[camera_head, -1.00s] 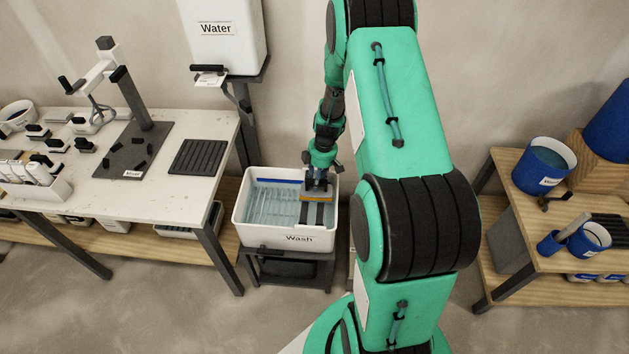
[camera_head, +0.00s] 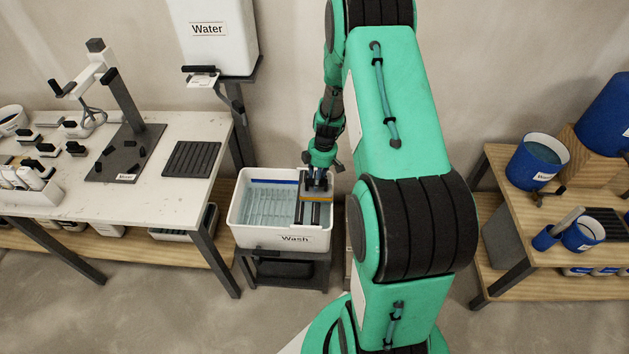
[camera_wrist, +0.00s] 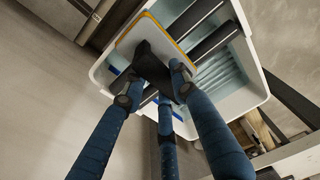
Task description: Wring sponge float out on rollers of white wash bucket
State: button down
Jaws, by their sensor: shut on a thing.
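The white wash bucket (camera_head: 254,231) stands on a low dark stand, with pale water in its left part and dark rollers (camera_head: 317,213) at its right. My gripper (camera_head: 316,184) is over the right part of the bucket. It is shut on the dark handle of the sponge float (camera_head: 318,196), a flat plate with an orange-yellow layer. The wrist view shows the float (camera_wrist: 133,36) over the dark rollers (camera_wrist: 212,40), with my gripper's fingers (camera_wrist: 155,84) around its handle. I cannot tell whether the sponge face touches the rollers; the plate hides it.
A white workbench (camera_head: 140,205) with a tool stand and a black ribbed mat (camera_head: 192,159) is at the left. A wooden shelf (camera_head: 507,203) with blue buckets (camera_head: 537,162) is at the right.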

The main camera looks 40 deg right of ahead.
jog(key=shift+a+f, duration=0.1)
jog(key=shift+f, duration=0.05)
jog(key=shift+w+a, duration=0.6)
jog(key=shift+a, duration=0.05)
jog(key=shift+w+a, duration=0.1)
dwell(0.5)
jog(key=shift+w+a, duration=0.6)
jog(key=shift+w, duration=0.05)
